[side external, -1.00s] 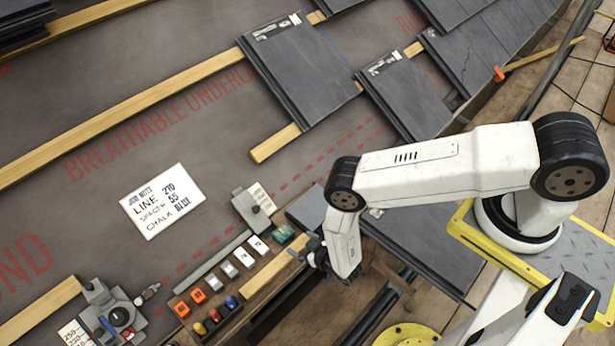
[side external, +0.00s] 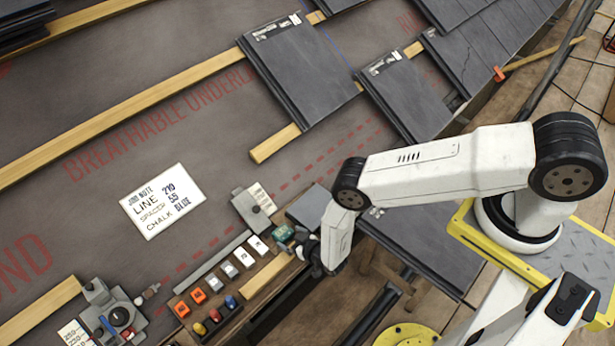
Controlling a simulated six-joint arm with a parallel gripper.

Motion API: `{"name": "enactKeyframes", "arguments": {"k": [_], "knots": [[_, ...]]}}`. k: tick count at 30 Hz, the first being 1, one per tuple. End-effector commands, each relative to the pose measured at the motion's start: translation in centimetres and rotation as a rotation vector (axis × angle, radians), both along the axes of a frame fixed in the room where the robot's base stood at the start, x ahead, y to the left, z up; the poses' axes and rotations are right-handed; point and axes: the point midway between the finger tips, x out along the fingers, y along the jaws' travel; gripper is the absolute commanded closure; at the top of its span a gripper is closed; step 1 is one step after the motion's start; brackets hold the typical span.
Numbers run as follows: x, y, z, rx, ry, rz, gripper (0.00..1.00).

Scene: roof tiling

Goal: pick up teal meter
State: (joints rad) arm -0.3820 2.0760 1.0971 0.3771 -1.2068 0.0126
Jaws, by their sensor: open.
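The teal meter (side external: 284,233) is a small teal block at the upper right end of the tool tray, beside the white blocks. My gripper (side external: 300,246) is just to the right of and below it, at the tray's right end, with its dark fingers close to the meter. The jaws are open. The fingers partly cover the meter's right side, and I cannot tell whether they touch it.
The wooden tray (side external: 266,274) also holds white blocks (side external: 243,257), orange blocks (side external: 190,302) and coloured chalk pieces (side external: 214,314). A grey tool (side external: 252,211) lies just above the meter. A job note card (side external: 163,201) lies on the underlay. Slates (side external: 302,75) lie higher up.

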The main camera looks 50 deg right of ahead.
Motion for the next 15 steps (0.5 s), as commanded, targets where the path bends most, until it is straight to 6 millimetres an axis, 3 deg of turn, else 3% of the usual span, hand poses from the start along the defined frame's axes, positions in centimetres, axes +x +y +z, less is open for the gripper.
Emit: {"name": "enactKeyframes", "arguments": {"k": [7, 15], "knots": [[1.6, 0.0, -0.7, 0.001, 0.000, -0.001, 0.00], [2.2, 0.0, -0.8, 0.001, -0.001, 0.000, 0.00]]}}
